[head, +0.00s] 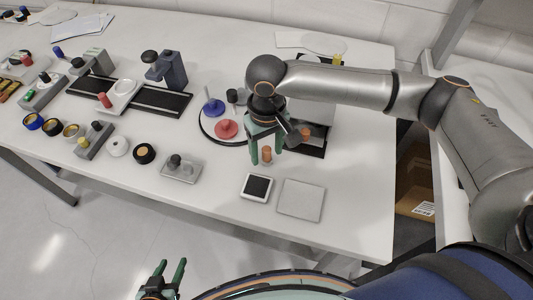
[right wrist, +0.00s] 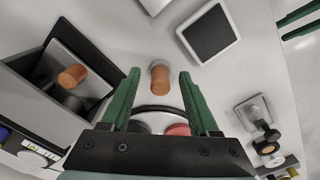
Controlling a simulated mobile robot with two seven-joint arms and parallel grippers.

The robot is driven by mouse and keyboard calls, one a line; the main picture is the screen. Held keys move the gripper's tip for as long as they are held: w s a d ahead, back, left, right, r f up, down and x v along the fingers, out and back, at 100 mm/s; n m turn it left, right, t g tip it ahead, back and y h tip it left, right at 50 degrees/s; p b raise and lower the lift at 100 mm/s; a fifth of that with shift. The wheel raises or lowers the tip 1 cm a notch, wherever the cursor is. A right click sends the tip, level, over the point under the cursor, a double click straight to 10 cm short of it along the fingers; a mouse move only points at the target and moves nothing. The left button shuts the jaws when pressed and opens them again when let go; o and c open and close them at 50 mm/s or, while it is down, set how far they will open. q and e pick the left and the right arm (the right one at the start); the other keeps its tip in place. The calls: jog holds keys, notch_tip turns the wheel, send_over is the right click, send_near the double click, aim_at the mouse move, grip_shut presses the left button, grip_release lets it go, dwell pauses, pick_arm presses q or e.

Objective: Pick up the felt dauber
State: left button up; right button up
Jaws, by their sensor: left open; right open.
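The felt dauber, a short upright cylinder with an orange-brown top and pale lower part, stands on the white table; I take it to be the orange piece (head: 267,151). It also shows in the right wrist view (right wrist: 160,78), between and just beyond the fingertips. My right gripper (head: 266,160) is open above it, fingers pointing down, with no visible contact. My left gripper (head: 172,263) is open and empty at the bottom, off the table's front edge.
A round tray (head: 203,130) with blue, red and dark stamps sits close left of my right gripper. A black pad (head: 257,187) and a grey square plate (head: 301,200) lie in front. Several stamps and ink pots crowd the left; the front right table is clear.

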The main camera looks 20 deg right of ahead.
grip_shut()
dwell(0.3)
dwell(0.4)
